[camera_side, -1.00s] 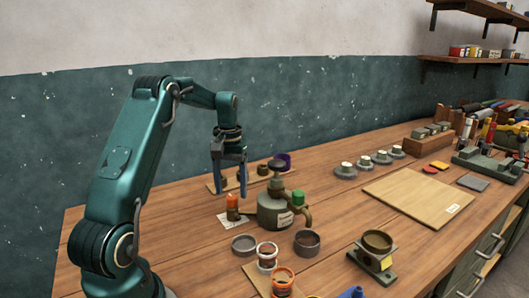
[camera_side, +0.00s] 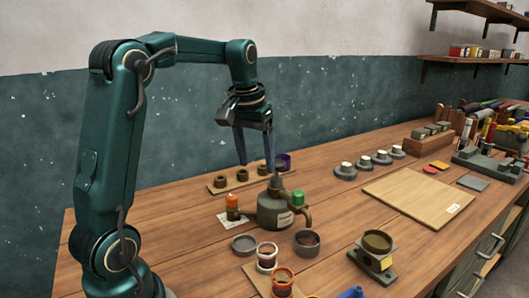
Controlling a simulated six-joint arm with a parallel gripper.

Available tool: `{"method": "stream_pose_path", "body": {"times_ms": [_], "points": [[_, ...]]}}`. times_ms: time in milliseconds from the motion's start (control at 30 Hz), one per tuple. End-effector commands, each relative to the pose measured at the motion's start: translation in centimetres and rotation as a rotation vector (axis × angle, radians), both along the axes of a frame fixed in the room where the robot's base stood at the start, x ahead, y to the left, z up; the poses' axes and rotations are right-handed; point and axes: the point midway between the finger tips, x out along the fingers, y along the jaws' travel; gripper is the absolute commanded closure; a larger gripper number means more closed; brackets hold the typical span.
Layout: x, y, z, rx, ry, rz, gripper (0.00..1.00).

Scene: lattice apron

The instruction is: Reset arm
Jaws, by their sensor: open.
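My gripper (camera_side: 256,163) hangs from my raised arm at the back left of the wooden bench (camera_side: 190,225). Its two dark fingers point down, apart and empty. In the picture, the fingertips overlap the back of a small wooden strip (camera_side: 217,187) that bears several dark rings. A dark grey-green pot (camera_side: 272,212) with a side spout stands in front of and to the right of the strip. I cannot tell exactly how high the fingertips are above the bench.
An orange-topped bottle (camera_side: 232,207), a green-capped part (camera_side: 298,198), grey dishes (camera_side: 306,243) and orange-rimmed jar (camera_side: 282,281) stand near the pot. A flat board (camera_side: 415,195) lies right. A bowl on a block (camera_side: 377,243) stands at front. Grey discs (camera_side: 345,171) line the back.

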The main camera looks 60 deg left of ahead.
Motion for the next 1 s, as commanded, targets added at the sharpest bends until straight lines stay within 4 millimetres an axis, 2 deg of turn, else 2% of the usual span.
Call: {"method": "stream_pose_path", "body": {"times_ms": [33,233,367,500,600,733,867,1000], "points": [[-0.5,-2.0,1.1,0.016,-0.029,-0.049,0.31],[-3.7,-8.2,3.0,0.053,-0.128,-0.214,0.31],[-6.5,-11.4,3.0,0.067,-0.189,-0.315,0.31],[-9.7,-14.0,1.9,0.074,-0.250,-0.415,0.31],[-11.7,-15.2,0.5,0.074,-0.281,-0.469,0.31],[-13.4,-15.8,-1.5,0.071,-0.290,-0.499,0.31],[-13.9,-15.7,-2.9,0.066,-0.270,-0.495,0.31],[-13.9,-15.7,-3.0,0.067,-0.271,-0.495,0.31]]}}
